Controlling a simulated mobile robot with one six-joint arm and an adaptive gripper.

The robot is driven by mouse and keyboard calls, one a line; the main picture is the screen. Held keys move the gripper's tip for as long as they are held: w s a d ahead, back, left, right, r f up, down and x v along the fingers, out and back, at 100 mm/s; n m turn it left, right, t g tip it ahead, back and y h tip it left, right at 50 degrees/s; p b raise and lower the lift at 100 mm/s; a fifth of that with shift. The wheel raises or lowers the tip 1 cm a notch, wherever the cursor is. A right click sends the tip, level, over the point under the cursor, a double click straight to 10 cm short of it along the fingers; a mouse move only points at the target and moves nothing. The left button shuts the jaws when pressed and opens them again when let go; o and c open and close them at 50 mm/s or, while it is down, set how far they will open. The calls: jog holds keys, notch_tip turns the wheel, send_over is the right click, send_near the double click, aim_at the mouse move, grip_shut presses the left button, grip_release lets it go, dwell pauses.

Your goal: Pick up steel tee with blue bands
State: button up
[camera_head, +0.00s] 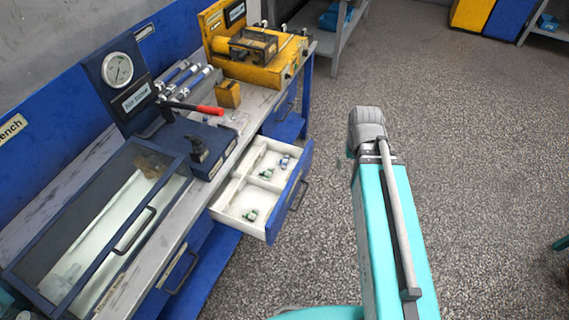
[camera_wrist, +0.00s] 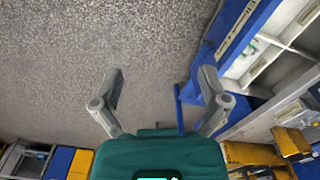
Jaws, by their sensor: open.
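A small steel piece with blue marks (camera_head: 284,161), which looks like the steel tee with blue bands, lies in the far compartment of the open drawer (camera_head: 273,229). It is too small to make out its exact shape. My gripper (camera_wrist: 162,72) is open and empty in the wrist view, with bare floor between its fingers. The drawer (camera_wrist: 247,22) shows at the right of that view, beside the right finger. In the head view my gripper is hidden behind my arm, which stands to the right of the drawer.
Small green-marked fittings lie in the drawer, one (camera_head: 266,174) near the blue-marked piece and some (camera_head: 250,215) in the near compartment. The bench carries a gauge stand (camera_head: 118,70), a glass-lidded case (camera_head: 105,225) and a yellow machine (camera_head: 250,50). The floor (camera_head: 480,170) at right is clear.

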jog(key=w+a+f+b, duration=0.9)
jog(key=w+a+f, duration=0.15)
jog(key=w, duration=0.35)
jog(key=m+t+b, duration=0.1)
jog(key=m+b, duration=0.1)
jog(key=b, duration=0.4)
send_over(283, 162)
notch_tip(283, 162, down, 5)
jog(key=shift+s+a+f, duration=0.2)
jog(key=shift+s+a, duration=0.1)
jog(key=shift+a, duration=0.1)
jog(key=shift+f+b, duration=0.1)
jog(key=shift+b, duration=0.2)
jog(key=f+b, duration=0.5)
jog(key=w+f+b, duration=0.1)
jog(key=f+b, duration=0.2)
jog(key=shift+d+f, duration=0.1)
jog(key=shift+f, duration=0.1)
jog(key=shift+w+d+f+b, duration=0.1)
jog(key=shift+w+f+b, duration=0.1)
jog(key=shift+f+b, duration=1.15)
jog(key=shift+w+d+f+b, duration=0.1)
jog(key=shift+w+f+b, duration=0.05)
jog(key=shift+f+b, duration=1.15)
jog(key=shift+r, duration=0.15)
jog(key=c, duration=1.2)
